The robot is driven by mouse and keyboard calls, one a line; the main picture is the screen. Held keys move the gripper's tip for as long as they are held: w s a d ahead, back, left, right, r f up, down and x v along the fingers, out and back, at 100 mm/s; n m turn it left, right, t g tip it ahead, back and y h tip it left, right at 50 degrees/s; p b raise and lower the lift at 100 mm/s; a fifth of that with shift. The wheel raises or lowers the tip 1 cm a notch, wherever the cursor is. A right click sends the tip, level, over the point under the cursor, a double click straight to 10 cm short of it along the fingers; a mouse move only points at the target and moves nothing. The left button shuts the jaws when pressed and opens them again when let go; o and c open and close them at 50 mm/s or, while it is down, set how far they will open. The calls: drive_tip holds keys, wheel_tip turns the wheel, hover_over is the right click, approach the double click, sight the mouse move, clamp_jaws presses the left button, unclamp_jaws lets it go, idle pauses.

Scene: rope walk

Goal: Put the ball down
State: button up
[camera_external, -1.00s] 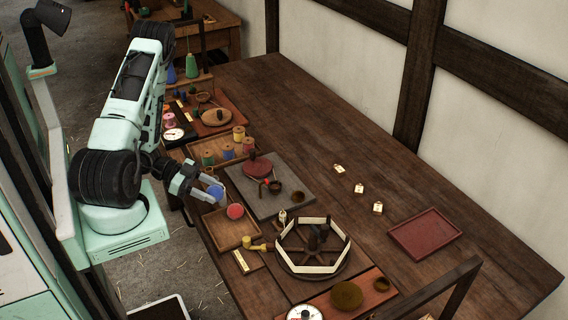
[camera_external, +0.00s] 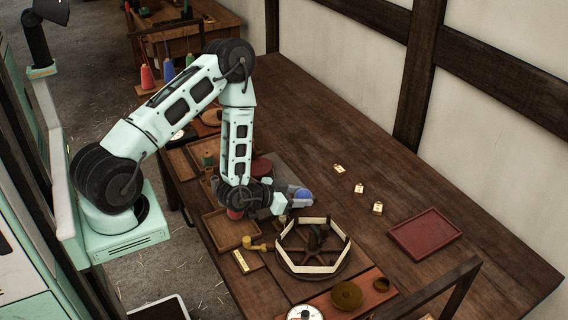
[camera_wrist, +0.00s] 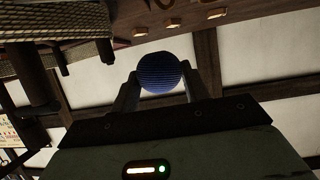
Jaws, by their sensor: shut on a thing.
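The blue ball (camera_external: 302,194) is held between the fingertips of my gripper (camera_external: 290,199), over the table just behind the wheel-like frame. In the wrist view the ball (camera_wrist: 160,71), with fine ridges around it, sits between the two fingers of my gripper (camera_wrist: 158,82). The gripper is shut on it. The ball's height above the table is hard to tell.
The wooden wheel frame with pale sides (camera_external: 343,256) stands close in front of my gripper. An empty red tray (camera_external: 425,234) lies at the right. Several small tags (camera_external: 359,188) lie mid-table. A shallow wooden tray (camera_external: 228,232) is at the left. Table space between tags and wall is clear.

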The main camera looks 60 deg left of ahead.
drive_tip(key=shift+w+d+f+n+y, duration=0.1)
drive_tip(key=shift+d+n+y, duration=0.25)
drive_tip(key=shift+d, duration=0.25)
drive_tip(key=shift+a, duration=0.1)
drive_tip(key=shift+a, duration=0.4)
drive_tip(key=s+a+r+m+h, duration=0.1)
drive_tip(key=s+a+m+h, duration=0.35)
drive_tip(key=s+a, duration=0.35)
drive_tip(key=s+a+m+g+h, duration=0.1)
drive_tip(key=s+a+m+h, duration=0.1)
drive_tip(key=s, duration=0.5)
drive_tip(key=s+a+r+m+g+h, duration=0.1)
drive_tip(key=s+a+m+g+h, duration=0.1)
drive_tip(key=s, duration=0.6)
drive_tip(key=shift+a+g+h, duration=0.3)
drive_tip(key=shift+a, duration=0.15)
